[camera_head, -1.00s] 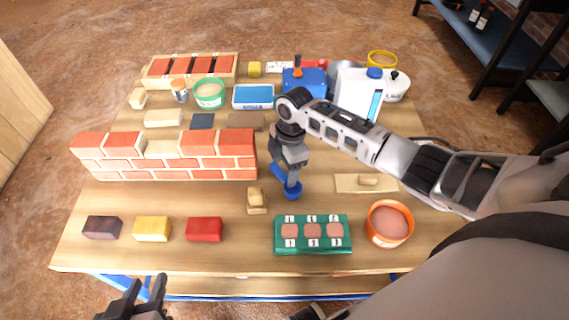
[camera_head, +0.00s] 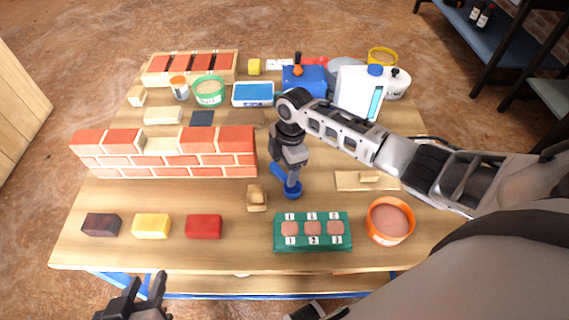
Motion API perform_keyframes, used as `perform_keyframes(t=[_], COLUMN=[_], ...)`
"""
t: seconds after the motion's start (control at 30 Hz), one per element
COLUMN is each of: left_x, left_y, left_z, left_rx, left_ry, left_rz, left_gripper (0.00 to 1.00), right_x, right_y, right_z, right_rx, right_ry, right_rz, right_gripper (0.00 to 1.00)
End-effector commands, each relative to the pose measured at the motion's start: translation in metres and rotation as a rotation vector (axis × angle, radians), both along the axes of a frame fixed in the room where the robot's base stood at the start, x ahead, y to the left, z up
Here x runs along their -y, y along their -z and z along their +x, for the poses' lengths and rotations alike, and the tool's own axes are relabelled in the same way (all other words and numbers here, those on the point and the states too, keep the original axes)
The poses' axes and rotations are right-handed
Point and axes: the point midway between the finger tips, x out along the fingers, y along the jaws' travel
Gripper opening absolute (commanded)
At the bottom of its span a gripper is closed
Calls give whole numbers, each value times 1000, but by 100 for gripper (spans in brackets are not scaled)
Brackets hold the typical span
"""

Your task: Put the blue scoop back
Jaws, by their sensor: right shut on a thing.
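The blue scoop (camera_head: 291,190) is at the middle of the table, just above or touching the wood; I cannot tell which. My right gripper (camera_head: 291,172) is shut on it from above, and the gripper partly hides it. My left gripper (camera_head: 137,297) is at the bottom left, in front of the table's near edge. It is open and empty. A green tray (camera_head: 312,247) with several pink pats and number tags lies in front of the scoop. An orange bowl (camera_head: 390,221) of pink material stands at the right.
A small brick wall (camera_head: 165,155) stands at left. Dark, yellow (camera_head: 152,226) and red (camera_head: 204,227) blocks lie in front. A small wooden block (camera_head: 257,198) is left of the scoop. A blue box (camera_head: 304,82), white jug (camera_head: 358,95) and green tub (camera_head: 209,91) stand behind.

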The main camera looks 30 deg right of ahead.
Motion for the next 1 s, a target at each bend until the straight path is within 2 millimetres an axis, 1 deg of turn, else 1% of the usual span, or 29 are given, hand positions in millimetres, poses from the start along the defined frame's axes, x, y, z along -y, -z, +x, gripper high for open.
perform_keyframes(t=[0.23,0.27,0.3,0.33,0.37,0.53,0.6,0.9,1.0], left_x=[0,0,0,0,0,0,0,0,0], left_y=[1,1,1,1,1,1,1,1,-8], left_z=[0,0,0,0,0,0,0,0,0], left_rx=[0,-1,-1,-1,-1,-1,-1,-1,1], left_ry=[0,0,0,0,0,0,0,1,1], left_rz=[0,0,0,0,0,-1,-1,0,4], left_gripper=[36,36,36,36,36,36,36,36,36], right_x=[0,0,0,0,0,0,0,0,0], right_y=[1,1,1,1,1,1,1,1,-7], right_z=[0,0,0,0,0,0,0,0,0], right_rx=[-1,-1,-1,-1,-1,-1,-1,-1,0], right_ry=[0,0,0,0,0,0,0,0,0], right_rz=[0,0,0,0,0,0,0,0,0], right_gripper=[48,71,82,90,93,93,100,100,100])
